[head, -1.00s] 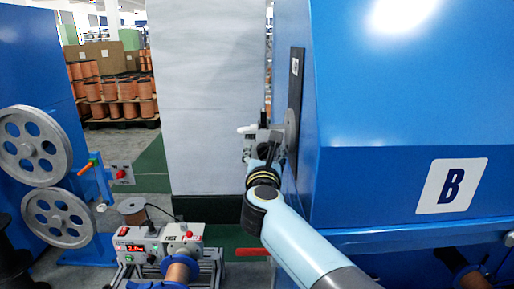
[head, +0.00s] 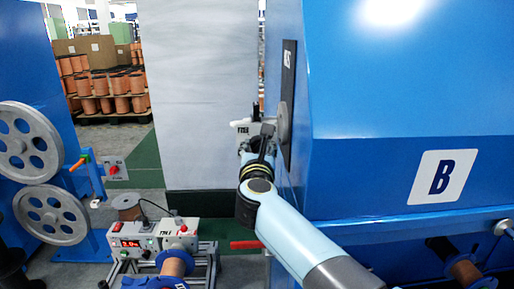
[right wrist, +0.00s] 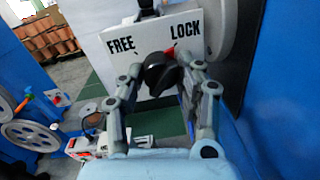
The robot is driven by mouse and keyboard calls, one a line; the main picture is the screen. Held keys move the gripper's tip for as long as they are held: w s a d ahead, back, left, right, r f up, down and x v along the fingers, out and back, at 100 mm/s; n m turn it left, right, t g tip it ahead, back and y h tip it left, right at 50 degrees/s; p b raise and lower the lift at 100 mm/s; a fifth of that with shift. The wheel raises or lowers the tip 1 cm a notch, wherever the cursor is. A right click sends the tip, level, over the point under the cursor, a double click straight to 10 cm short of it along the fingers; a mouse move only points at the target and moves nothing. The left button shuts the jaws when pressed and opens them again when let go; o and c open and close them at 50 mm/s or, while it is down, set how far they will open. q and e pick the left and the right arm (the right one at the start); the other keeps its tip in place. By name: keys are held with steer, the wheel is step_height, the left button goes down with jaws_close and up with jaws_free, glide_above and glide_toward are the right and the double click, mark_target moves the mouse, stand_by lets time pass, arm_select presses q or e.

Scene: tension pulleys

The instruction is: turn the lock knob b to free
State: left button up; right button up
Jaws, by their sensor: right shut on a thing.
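A pale plate (right wrist: 184,30) in the right wrist view carries the words FREE on the left and LOCK on the right. A black knob (right wrist: 158,76) sits on it, with a red mark at its upper right, on the LOCK side. My right gripper (right wrist: 163,68) has a finger on each side of the knob and is shut on it. In the head view my right gripper (head: 258,133) is at the plate beside the blue machine's side; the knob is hidden there. My left gripper is not in view.
The blue machine with a B label (head: 442,177) fills the right side, close to my right arm. A grey panel (head: 200,90) stands behind. Two grey pulley wheels (head: 30,142) are at left. A control box (head: 152,240) and copper spool (head: 174,266) are below.

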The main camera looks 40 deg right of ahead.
steer(key=shift+n, duration=0.3)
steer(key=n+p, duration=0.1)
steer(key=n, duration=0.1)
steer(key=shift+n, duration=0.4)
steer(key=n+p, duration=0.2)
steer(key=n, duration=0.3)
steer(key=shift+n+t, duration=0.3)
steer(key=n+p, duration=0.3)
steer(key=n, duration=0.2)
steer(key=shift+n, duration=0.3)
steer(key=shift+f+n+y+p, duration=0.1)
steer(key=shift+n+y+p, duration=0.2)
steer(key=shift+n+p, duration=1)
steer(key=shift+n+t+b, duration=0.3)
steer(key=shift+n+b, duration=0.15)
steer(key=shift+n, duration=0.25)
steer(key=o, duration=1.1)
steer(key=shift+o, duration=0.2)
steer(key=shift+s, duration=0.1)
